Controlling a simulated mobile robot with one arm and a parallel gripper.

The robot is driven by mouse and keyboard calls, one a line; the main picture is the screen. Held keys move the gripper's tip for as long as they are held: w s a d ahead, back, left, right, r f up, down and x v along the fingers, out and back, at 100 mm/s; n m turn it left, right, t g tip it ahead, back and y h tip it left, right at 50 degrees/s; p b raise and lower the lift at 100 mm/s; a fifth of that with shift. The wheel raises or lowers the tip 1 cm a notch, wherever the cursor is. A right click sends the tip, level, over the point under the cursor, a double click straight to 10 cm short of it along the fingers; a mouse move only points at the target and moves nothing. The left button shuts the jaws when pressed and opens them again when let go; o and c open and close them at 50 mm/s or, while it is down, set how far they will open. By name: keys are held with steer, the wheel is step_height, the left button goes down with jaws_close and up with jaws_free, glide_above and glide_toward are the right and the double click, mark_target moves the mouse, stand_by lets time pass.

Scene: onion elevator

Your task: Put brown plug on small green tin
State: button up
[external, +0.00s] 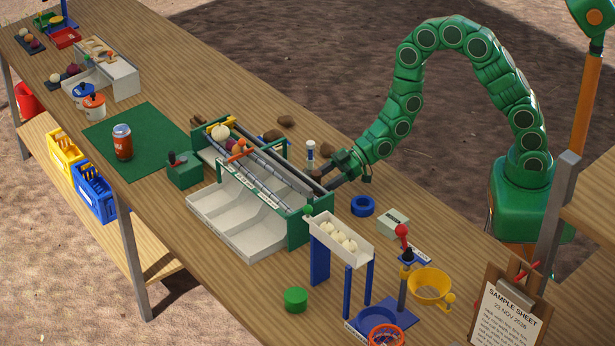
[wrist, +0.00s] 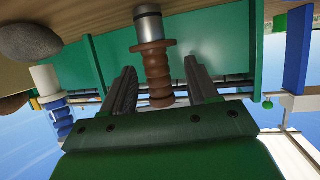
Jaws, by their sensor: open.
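The brown plug (wrist: 155,68) is ribbed, with a silver metal end, and appears upside down in the wrist view against the wooden surface. It lies between the two separated fingers of my gripper (wrist: 160,88), with visible gaps on both sides. In the external view my gripper (external: 326,180) is low at the back right side of the green-framed sorting rig; I cannot make out the plug there. A small green tin (external: 296,300), a short round cylinder, stands on the table in front of the rig, well apart from my gripper.
The green-framed rig (external: 297,231) with rollers stands beside my gripper. A white-and-blue post (external: 311,152) is close by; it also shows in the wrist view (wrist: 52,100). A blue ring (external: 362,206) lies right.

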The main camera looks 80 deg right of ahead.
steer(key=shift+v, duration=1.55)
steer(key=shift+s+d+r, duration=0.15)
steer(key=shift+d, duration=0.05)
steer(key=s+d+r+m+g+h, duration=0.25)
steer(key=s+d+r+h, duration=0.2)
steer(key=s, duration=0.35)
steer(key=s+d+r+m+g+h, duration=0.1)
steer(key=s+d+r+g+h, duration=0.25)
steer(key=s+d+r, duration=0.4)
steer(key=s+a+r+m+g, duration=0.1)
steer(key=s+a+r+g, duration=0.1)
steer(key=s, duration=1.3)
steer(key=s+a+r+m+g, duration=0.2)
steer(key=s+r+g, duration=0.3)
steer(key=s, duration=0.9)
steer(key=shift+s+r+y, duration=0.4)
steer(key=shift+r, duration=0.35)
